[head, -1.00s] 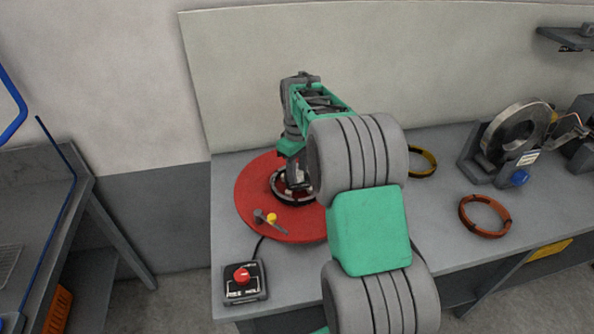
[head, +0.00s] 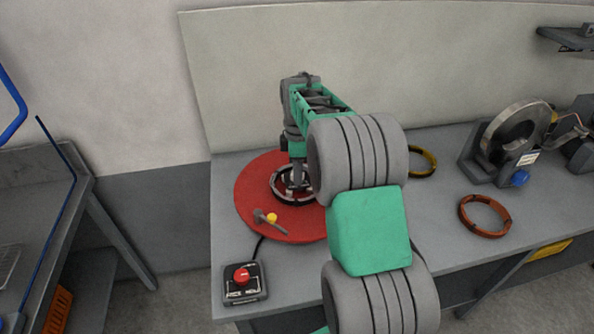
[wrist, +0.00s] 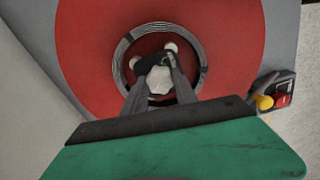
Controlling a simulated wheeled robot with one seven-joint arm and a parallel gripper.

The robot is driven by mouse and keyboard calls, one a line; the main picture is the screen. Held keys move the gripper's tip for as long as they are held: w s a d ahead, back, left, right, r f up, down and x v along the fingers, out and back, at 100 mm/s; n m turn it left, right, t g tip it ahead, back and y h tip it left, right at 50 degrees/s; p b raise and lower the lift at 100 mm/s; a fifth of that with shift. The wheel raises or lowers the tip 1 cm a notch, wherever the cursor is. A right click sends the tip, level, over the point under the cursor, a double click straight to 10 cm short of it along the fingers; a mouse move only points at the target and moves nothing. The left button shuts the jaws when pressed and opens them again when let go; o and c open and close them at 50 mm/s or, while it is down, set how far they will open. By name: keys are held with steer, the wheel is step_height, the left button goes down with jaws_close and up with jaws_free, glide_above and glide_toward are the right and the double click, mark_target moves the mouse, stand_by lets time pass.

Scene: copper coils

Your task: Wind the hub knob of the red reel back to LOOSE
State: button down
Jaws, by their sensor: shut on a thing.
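The red reel (head: 253,205) lies flat on the bench, and it fills much of the wrist view (wrist: 90,50). The pale, faceted hub knob (wrist: 160,80) is at the centre. My gripper (wrist: 158,84) points down over the hub, its two fingers on either side of the knob and shut on it. In the head view my gripper (head: 296,180) reaches into the ring from above. I cannot read any LOOSE mark in these frames.
A small lever with a yellow knob (head: 272,218) sits on the reel's near side. A control box with a red button (head: 241,275) stands at the bench's front left. An orange ring (head: 484,215), a yellow-black ring (head: 424,161) and a machine (head: 512,140) are to the right.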

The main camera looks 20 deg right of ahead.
steer(key=shift+r, duration=0.1)
stand_by(0.4)
steer(key=c, duration=1)
jaws_free()
steer(key=shift+o, duration=0.2)
step_height(320, 180, up, 8)
steer(key=shift+f+b, duration=0.25)
steer(key=shift+b, duration=0.3)
steer(key=shift+r, duration=0.1)
